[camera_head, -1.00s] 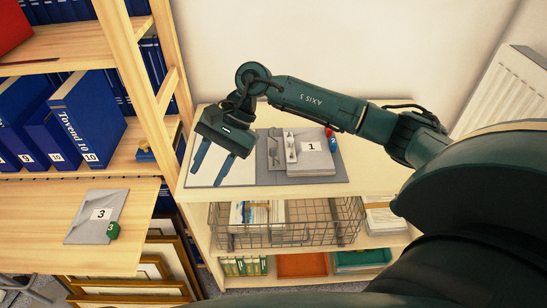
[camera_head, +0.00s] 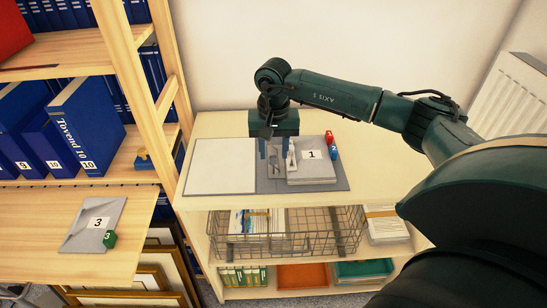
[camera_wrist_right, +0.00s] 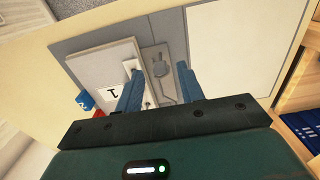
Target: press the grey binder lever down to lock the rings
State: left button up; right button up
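The grey binder (camera_head: 338,172) lies open on the top of the low shelf unit, with a stack of sheets labelled 1 (camera_head: 322,168) on its right side. A pale ring mechanism (camera_head: 291,158) runs along the left edge of the stack. In the right wrist view a grey looped part, seemingly the lever (camera_wrist_right: 163,90), lies flat beside the mechanism, between my fingers. My right gripper (camera_head: 273,153) is over this part, fingers pointing down and apart, with nothing held. The fingers also show in the wrist view (camera_wrist_right: 160,70). Contact cannot be told. My left gripper is not in view.
A wire basket (camera_head: 315,235) is below. A grey folder (camera_head: 85,235) with a green block (camera_head: 109,239) lies on the left desk beside the bookshelf.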

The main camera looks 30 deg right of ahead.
aim_at(273, 156)
jog(key=shift+f, duration=1.8)
jog(key=shift+c, duration=0.6)
grip_shut()
